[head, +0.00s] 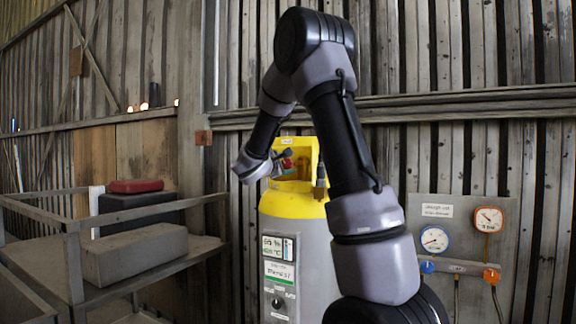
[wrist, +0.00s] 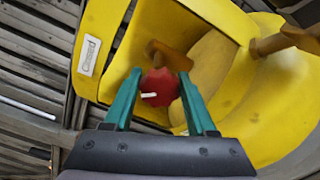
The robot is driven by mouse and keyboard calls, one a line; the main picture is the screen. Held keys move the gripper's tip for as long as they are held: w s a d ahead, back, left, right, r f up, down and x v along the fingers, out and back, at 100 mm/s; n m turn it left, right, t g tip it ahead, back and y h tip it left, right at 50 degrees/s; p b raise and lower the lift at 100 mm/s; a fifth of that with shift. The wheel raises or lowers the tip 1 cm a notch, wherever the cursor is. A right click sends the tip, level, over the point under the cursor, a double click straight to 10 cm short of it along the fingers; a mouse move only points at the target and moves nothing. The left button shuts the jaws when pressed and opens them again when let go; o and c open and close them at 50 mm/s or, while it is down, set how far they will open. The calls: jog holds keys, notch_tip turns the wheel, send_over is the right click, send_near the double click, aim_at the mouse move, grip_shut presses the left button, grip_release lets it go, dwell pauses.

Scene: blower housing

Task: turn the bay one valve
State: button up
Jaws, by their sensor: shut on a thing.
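A grey cylinder with a yellow top (head: 292,203) stands at the middle in the head view. A red valve knob (head: 287,163) shows inside the yellow collar. In the wrist view the red knob (wrist: 158,90), with a white pointer mark, sits between the two teal fingers of my gripper (wrist: 160,75). A brown stem lies just beyond it. My gripper is shut on the red knob. The white plate (wrist: 89,55) on the yellow collar is too small to read. In the head view my gripper (head: 282,160) is small and partly hidden by the collar.
A grey cart (head: 150,267) with a long grey box (head: 135,254) and a red case (head: 136,186) stands at the left. A gauge panel (head: 464,209) is on the right wall. Another brown fitting (wrist: 284,40) sticks out at the collar's right in the wrist view.

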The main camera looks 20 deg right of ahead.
jog(key=m, duration=0.6)
jog(key=shift+f+m, duration=0.15)
jog(key=shift+m, duration=0.15)
dwell(0.5)
jog(key=o, duration=1.4)
jog(key=v, duration=1.1)
jog(key=shift+d, duration=0.1)
